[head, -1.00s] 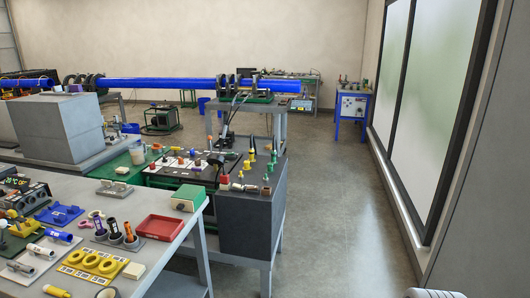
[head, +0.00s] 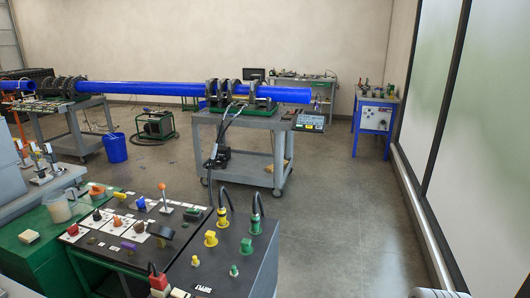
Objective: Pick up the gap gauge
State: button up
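I cannot pick out the gap gauge for certain in the head view. The pipe fusion cart (head: 238,150) stands ahead, a grey wheeled cart with black clamp rings on top around a long blue pipe (head: 150,88). A blue stand (head: 371,125) at the back right carries several small items, too small to tell apart. My gripper is not in view; only a pale, rounded piece shows at the bottom right edge.
A control bench (head: 235,264) with coloured knobs, levers and cables fills the lower left foreground. A blue bucket (head: 115,148) stands on the floor at left. A glazed partition (head: 480,150) runs along the right. The floor (head: 335,220) between is clear.

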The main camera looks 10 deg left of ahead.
aim_at(22, 153)
jog(key=u, duration=0.1)
jog(key=i, duration=2.55)
jog(key=u, duration=0.35)
jog(key=i, duration=1.75)
jog(key=u, duration=0.7)
jog(key=i, duration=1.2)
jog(key=u, duration=1.7)
jog(key=i, duration=1.2)
jog(key=u, duration=1)
jog(key=i, duration=0.3)
jog(key=z, duration=1.75)
